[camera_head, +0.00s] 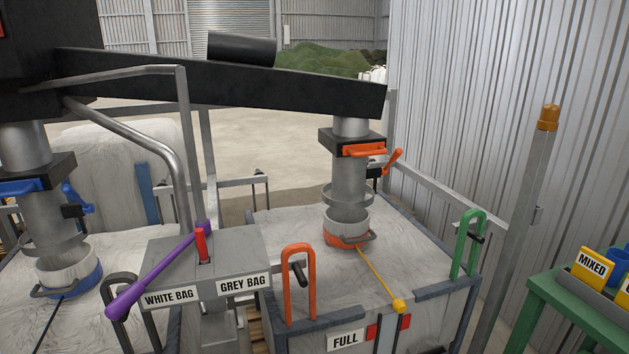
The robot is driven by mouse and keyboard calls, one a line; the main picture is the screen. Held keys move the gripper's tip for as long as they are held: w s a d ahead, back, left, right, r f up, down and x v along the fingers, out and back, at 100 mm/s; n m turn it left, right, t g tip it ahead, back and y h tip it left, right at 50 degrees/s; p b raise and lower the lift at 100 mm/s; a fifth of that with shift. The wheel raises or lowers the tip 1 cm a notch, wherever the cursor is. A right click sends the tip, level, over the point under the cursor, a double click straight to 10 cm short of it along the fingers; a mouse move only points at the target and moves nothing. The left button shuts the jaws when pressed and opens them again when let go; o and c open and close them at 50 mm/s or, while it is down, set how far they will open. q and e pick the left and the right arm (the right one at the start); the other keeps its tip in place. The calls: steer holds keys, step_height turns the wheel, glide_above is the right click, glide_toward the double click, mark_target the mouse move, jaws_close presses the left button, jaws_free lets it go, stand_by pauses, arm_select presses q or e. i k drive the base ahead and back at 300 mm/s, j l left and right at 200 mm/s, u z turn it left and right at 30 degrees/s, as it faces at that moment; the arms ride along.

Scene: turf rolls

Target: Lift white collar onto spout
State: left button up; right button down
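Two pale collars show in the head view. One collar with a blue band (68,268) and a dark handle sits on the left bag, around or just under the lower end of the left grey spout (42,210). The other collar with an orange band (347,223) and a grey handle sits on the right bag, at the lower end of the right grey spout (349,172). A ring flange (360,195) surrounds the right spout above its collar. Contact between collars and spouts cannot be told. Neither of my grippers is in view.
A control box (205,258) labelled WHITE BAG and GREY BAG carries a purple lever (160,270). An orange hoop (298,280) and a green hoop (470,240) stand at the right bag (290,225). A green table (575,310) is at right, beside a post (525,190).

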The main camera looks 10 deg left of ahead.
mark_target(72, 274)
steer(key=u, duration=2.9)
